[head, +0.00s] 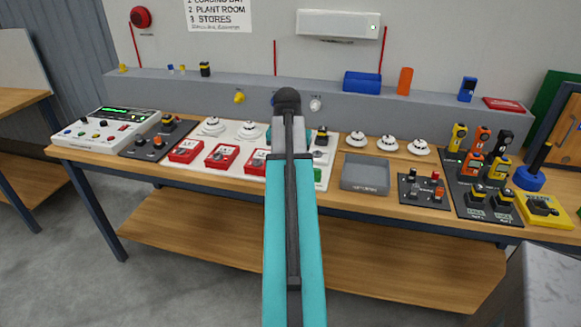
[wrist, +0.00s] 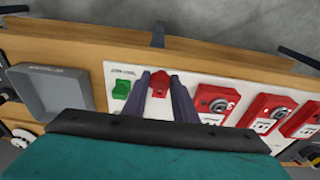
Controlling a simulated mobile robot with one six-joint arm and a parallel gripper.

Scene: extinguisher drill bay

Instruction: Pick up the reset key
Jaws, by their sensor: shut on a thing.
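In the wrist view my gripper (wrist: 162,92) has its two dark fingers over the white board (wrist: 125,72). A small red piece (wrist: 159,82) shows between the fingertips, and they are shut on it. It appears to be the reset key, but its shape is mostly hidden. It looks low, at the board; I cannot tell whether it touches it. A green piece (wrist: 121,90) lies beside the fingers, under a small printed label. In the head view my arm hides the fingers and the red piece.
Red call points (wrist: 215,101) stand in a row on the board beside my gripper. A grey tray (head: 365,187) is on the bench to the right of the board. White detectors (head: 356,139) stand behind it. A black panel with knobs (head: 424,202) lies farther right.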

